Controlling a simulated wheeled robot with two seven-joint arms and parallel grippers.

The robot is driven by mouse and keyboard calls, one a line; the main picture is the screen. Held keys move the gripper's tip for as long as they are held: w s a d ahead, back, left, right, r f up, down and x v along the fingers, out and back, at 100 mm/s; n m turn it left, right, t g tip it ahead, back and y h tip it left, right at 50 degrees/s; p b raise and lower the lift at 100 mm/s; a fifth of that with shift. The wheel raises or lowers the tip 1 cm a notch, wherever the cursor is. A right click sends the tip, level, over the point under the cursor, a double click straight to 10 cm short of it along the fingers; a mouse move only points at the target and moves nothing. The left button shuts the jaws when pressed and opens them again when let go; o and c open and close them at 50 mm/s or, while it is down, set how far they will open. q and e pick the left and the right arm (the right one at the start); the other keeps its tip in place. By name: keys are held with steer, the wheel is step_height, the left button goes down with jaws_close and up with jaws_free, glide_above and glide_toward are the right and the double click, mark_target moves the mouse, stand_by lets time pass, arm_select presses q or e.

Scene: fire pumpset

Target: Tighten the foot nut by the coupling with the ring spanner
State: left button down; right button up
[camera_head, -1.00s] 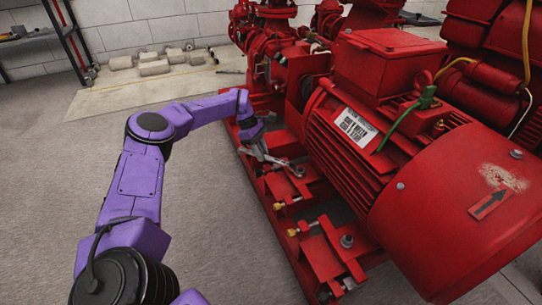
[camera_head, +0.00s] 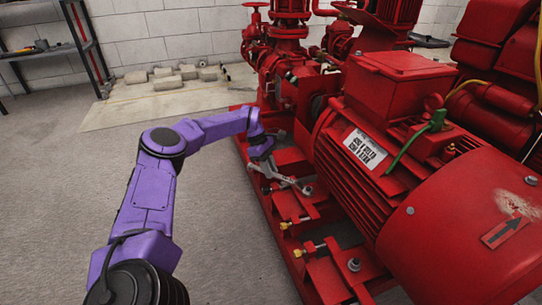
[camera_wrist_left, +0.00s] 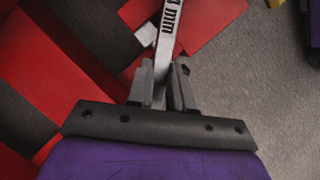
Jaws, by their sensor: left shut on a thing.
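My left gripper (camera_head: 266,163) is shut on the grey ring spanner (camera_head: 289,181), beside the coupling end of the red motor (camera_head: 385,150). In the left wrist view, the spanner shank (camera_wrist_left: 167,35) stands between the two fingers (camera_wrist_left: 161,88), with "mm" lettering on it. In the head view, the spanner's ring end lies at the motor foot near the coupling. The foot nut there is not clearly visible, and I cannot tell whether the ring is seated around it. My right gripper is not in view.
Another motor foot nut (camera_head: 353,265) sits nearer on the red base frame (camera_head: 322,272). Brass-tipped bolts (camera_head: 285,225) stick out along the frame's side. Red pump pipework (camera_head: 288,45) rises behind. Grey floor (camera_head: 60,190) to the left is open; a shelf (camera_head: 25,55) stands at far left.

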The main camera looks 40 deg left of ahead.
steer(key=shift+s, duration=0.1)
arm_select(q)
steer(key=shift+r, duration=0.1)
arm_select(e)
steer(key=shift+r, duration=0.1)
arm_select(q)
steer(key=shift+r+p, duration=1.75)
steer(key=shift+r, duration=0.8)
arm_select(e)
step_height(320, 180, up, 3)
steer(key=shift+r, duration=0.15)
arm_select(q)
steer(key=shift+f, duration=0.15)
steer(key=shift+s+d+f+n+b, duration=0.1)
steer(key=shift+s+f+n+b, duration=0.2)
steer(key=shift+f, duration=0.25)
steer(key=shift+s+d+f+n+b, duration=0.1)
steer(key=shift+s+f+b, duration=0.05)
steer(key=shift+f+b, duration=0.3)
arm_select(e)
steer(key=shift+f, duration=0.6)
arm_select(q)
steer(key=shift+f+b, duration=1.15)
steer(key=shift+f, duration=0.3)
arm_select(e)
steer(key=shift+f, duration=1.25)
arm_select(q)
steer(key=shift+r, duration=0.1)
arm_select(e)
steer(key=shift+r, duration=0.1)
